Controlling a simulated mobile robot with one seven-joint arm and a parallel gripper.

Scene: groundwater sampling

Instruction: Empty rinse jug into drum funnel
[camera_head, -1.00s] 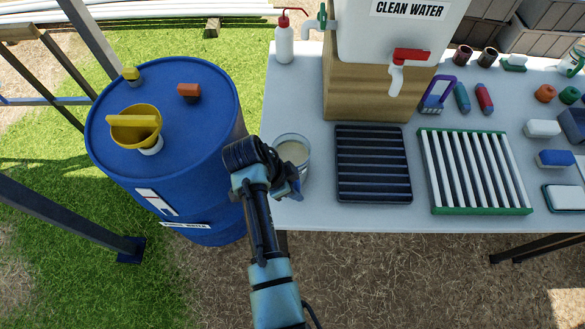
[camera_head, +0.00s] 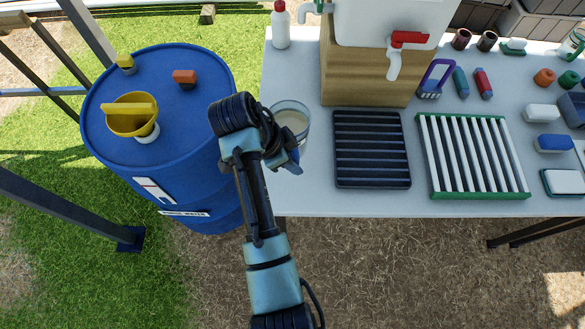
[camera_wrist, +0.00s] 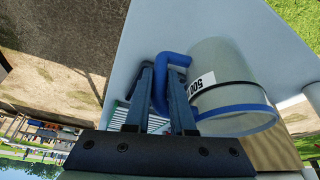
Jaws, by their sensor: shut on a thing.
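The rinse jug (camera_head: 292,117) is clear with cloudy, pale liquid inside, and appears upright over the table's left edge. In the wrist view the jug (camera_wrist: 222,82) shows a "500" mark, a blue band and a blue handle (camera_wrist: 176,59). My gripper (camera_wrist: 160,72) is shut on that handle; in the head view my wrist hides its fingers. The yellow funnel (camera_head: 122,124) sits on top of the blue drum (camera_head: 180,130), left of my gripper. A yellow piece (camera_head: 128,108) lies across or stands in its mouth; I cannot tell which.
An orange block (camera_head: 184,77) and a small yellow-topped fitting (camera_head: 125,62) stand on the drum. The table (camera_head: 370,203) holds a black rack (camera_head: 372,184), a green-and-white rack (camera_head: 480,193), a wash bottle (camera_head: 280,28) and a clean-water tank (camera_head: 375,22). A dark post (camera_head: 70,215) stands front left.

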